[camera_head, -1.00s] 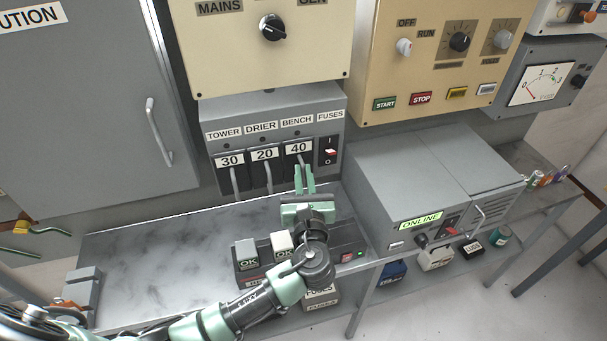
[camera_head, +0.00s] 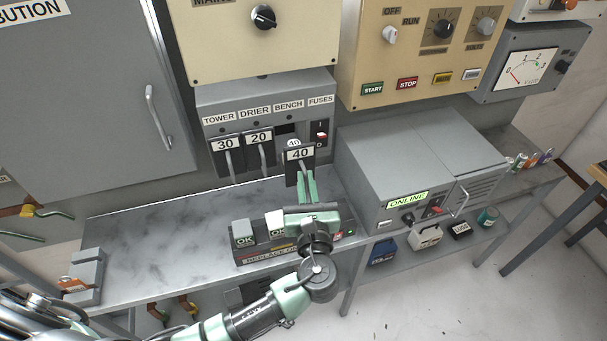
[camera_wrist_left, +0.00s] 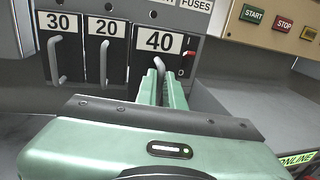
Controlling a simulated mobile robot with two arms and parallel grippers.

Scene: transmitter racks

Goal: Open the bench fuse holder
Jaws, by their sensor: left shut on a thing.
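The bench fuse holder (camera_head: 292,172), a black block marked 40 with a grey handle, stands out from the fuse panel (camera_head: 268,93) below the BENCH label. A dark opening (camera_head: 285,129) shows above it in the panel. My left gripper (camera_head: 306,183) is shut on the holder's handle. In the left wrist view, the bench holder (camera_wrist_left: 153,47) looks larger and nearer than its neighbours, with the green fingers (camera_wrist_left: 153,85) at its handle. The 30 holder (camera_head: 227,155) and the 20 holder (camera_head: 259,148) sit in the panel. My right gripper is not in view.
A tester with OK blocks (camera_head: 243,233) lies on the bench (camera_head: 160,232) below my gripper, partly hidden. A grey ONLINE cabinet (camera_head: 400,160) stands close on the right. The bench's left part is mostly clear.

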